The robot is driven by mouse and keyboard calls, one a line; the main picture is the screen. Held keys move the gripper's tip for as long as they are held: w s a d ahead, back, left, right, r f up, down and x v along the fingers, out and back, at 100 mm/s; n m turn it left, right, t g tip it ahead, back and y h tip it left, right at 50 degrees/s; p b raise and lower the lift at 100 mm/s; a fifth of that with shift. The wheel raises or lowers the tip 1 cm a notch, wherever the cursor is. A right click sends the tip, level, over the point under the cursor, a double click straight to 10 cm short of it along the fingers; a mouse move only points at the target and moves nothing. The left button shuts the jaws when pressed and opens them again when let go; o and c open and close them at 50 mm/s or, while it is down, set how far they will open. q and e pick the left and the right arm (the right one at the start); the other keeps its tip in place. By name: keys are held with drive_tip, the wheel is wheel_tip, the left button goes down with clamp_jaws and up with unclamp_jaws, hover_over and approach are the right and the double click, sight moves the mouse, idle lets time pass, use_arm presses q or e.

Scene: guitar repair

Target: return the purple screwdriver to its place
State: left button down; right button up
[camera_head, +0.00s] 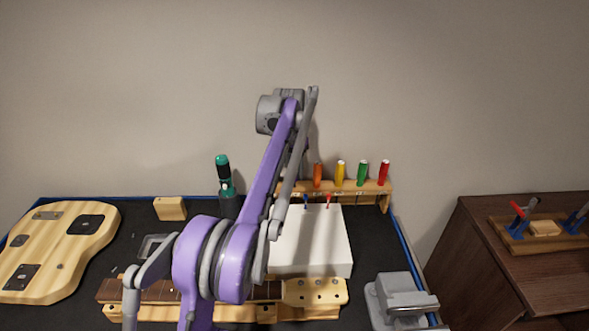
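I cannot see the purple screwdriver. The wooden screwdriver rack (371,186) stands at the back of the bench against the wall. It holds an orange (318,175), a yellow (340,173), a green (362,173) and a red screwdriver (384,173), all upright. My purple arm rises from the bottom left of centre and reaches to the rack's left part, hiding that part. It appears to be my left arm. Its gripper is hidden behind the arm's own links, so I cannot see what it holds. My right gripper is not in view.
A white box (310,245) stands before the rack, with thin blue and red tools near its back edge. A guitar neck (315,292) lies in front, a guitar body (50,245) at left. A teal-black tool (224,175) stands upright. A grey device (400,295) sits front right.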

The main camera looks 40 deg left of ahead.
sight(293, 159)
use_arm(q)
drive_tip(key=shift+f+b, duration=0.4)
drive_tip(key=shift+f, duration=0.8)
drive_tip(key=c, duration=0.6)
unclamp_jaws()
drive_tip(key=r, duration=0.3)
drive_tip(key=s+r+p, duration=0.1)
drive_tip(key=r, duration=0.3)
drive_tip(key=r+p, duration=0.1)
drive_tip(key=r, duration=0.2)
drive_tip(key=shift+s+d+r, duration=0.1)
drive_tip(key=shift+s+r, duration=0.05)
drive_tip(key=shift+r, duration=0.25)
